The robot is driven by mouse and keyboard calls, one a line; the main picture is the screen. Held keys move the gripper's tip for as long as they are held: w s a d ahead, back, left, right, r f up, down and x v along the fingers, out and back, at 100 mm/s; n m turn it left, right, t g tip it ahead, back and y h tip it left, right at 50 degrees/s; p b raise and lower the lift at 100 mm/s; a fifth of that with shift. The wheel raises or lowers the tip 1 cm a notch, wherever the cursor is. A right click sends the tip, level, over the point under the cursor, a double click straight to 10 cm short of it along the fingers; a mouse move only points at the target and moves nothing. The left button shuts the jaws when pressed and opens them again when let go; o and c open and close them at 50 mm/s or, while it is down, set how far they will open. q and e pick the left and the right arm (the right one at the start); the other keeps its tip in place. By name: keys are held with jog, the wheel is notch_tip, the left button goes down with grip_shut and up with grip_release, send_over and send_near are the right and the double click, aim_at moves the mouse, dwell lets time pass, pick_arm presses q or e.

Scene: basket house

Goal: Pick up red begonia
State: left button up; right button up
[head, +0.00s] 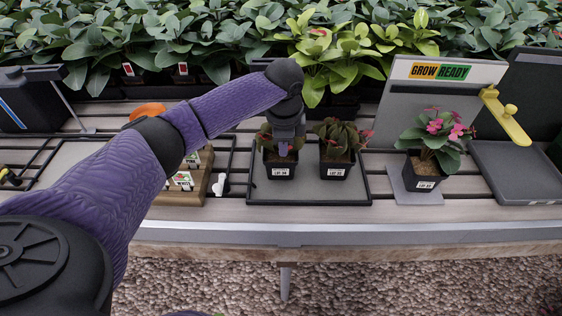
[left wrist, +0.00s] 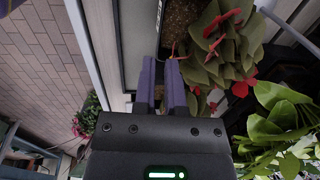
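Two potted plants with dark green and reddish leaves stand on a grey tray (head: 309,198) in the middle of the bench: the left plant (head: 264,140) and the right plant (head: 338,140). My left gripper (head: 284,151) points down at the left plant and covers part of it. In the left wrist view, the two purple fingers (left wrist: 163,85) stand a narrow gap apart, with nothing clearly gripped. Beside them is a plant with green leaves and red blooms (left wrist: 225,50), its soil showing. Fingertip contact with it is unclear. My right gripper is not seen.
A pink-flowered pot (head: 425,183) stands right, before the GROW READY panel (head: 440,72). A yellow lever (head: 505,115) is beside that panel, above a dark tray (head: 520,170). A wooden holder (head: 180,197) is left. Leafy shrubs (head: 170,40) line the back.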

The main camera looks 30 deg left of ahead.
aim_at(281, 162)
pick_arm(q)
jog(key=f+b, duration=0.1)
jog(key=f, duration=0.1)
jog(key=f+b, duration=0.1)
jog(key=f, duration=0.1)
jog(key=a+f+b, duration=0.1)
jog(key=f, duration=0.2)
jog(key=shift+w+f, duration=0.1)
jog(key=shift+w+f+b, duration=0.1)
jog(key=shift+f+b, duration=0.25)
jog(key=shift+b, duration=0.05)
jog(key=shift+r, duration=0.2)
grip_shut()
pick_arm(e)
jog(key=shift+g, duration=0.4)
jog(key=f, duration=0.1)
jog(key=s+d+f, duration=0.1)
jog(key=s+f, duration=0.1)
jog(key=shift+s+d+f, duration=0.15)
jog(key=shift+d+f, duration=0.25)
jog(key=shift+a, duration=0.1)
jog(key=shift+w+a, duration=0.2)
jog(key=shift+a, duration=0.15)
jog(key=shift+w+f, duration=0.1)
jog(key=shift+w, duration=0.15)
